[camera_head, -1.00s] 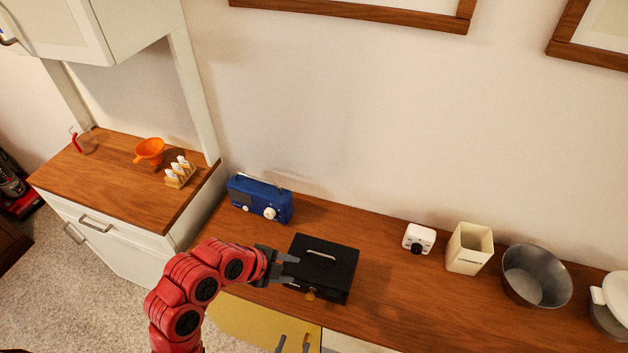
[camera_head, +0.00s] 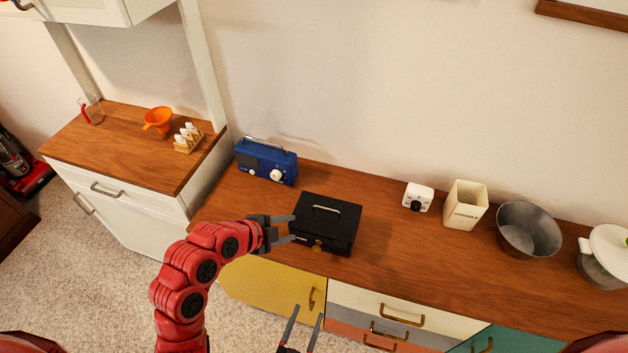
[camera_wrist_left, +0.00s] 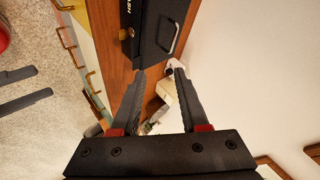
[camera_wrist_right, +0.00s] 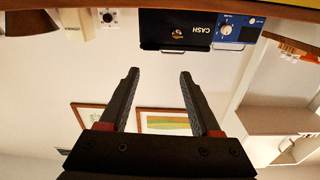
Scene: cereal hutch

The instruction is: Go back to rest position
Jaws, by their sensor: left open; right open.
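My left gripper (camera_head: 292,230) is open and empty at the left front side of a black cash box (camera_head: 328,222). The box is closed, with a handle on its lid, and stands on the long wooden counter (camera_head: 385,260). In the left wrist view the box (camera_wrist_left: 165,30) lies beyond the open fingers (camera_wrist_left: 156,98), with nothing between them. My right gripper (camera_head: 303,328) is low at the bottom edge of the head view, in front of the drawers. In the right wrist view its fingers (camera_wrist_right: 158,90) are open and empty, and the cash box (camera_wrist_right: 176,28) appears at the top.
A blue radio (camera_head: 266,161) stands left of the box. A white timer (camera_head: 418,197), cream canister (camera_head: 466,205), metal bowl (camera_head: 528,229) and lidded pot (camera_head: 605,256) stand to the right. A side cabinet (camera_head: 100,148) holds an orange funnel (camera_head: 158,119) and toast rack (camera_head: 187,138).

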